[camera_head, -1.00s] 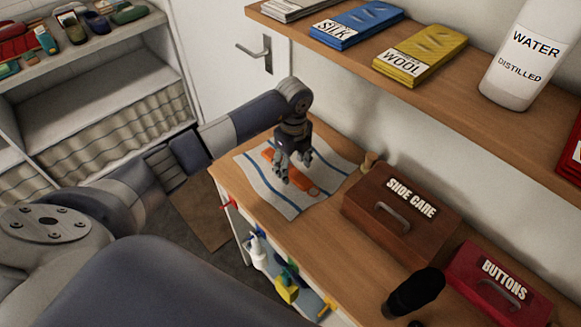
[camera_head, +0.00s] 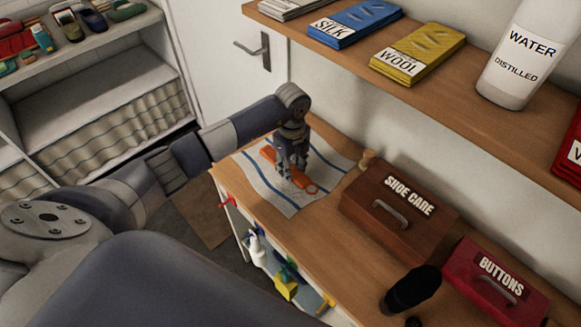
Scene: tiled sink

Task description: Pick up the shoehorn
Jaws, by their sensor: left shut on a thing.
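The orange shoehorn (camera_head: 303,183) lies on a white cloth with blue stripes (camera_head: 286,206) at the left end of the wooden counter. A ring shows at its near right end. My left gripper (camera_head: 293,174) points down over the shoehorn and is shut on its middle part. The fingers hide that part of the shoehorn. I cannot tell whether it is lifted off the cloth.
A brown shoe care box (camera_head: 396,215) and a red buttons box (camera_head: 492,284) stand to the right on the counter (camera_head: 333,238). A small wooden item (camera_head: 367,159) is beside the cloth. A shelf (camera_head: 448,89) with packets and a water bottle (camera_head: 522,55) hangs above.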

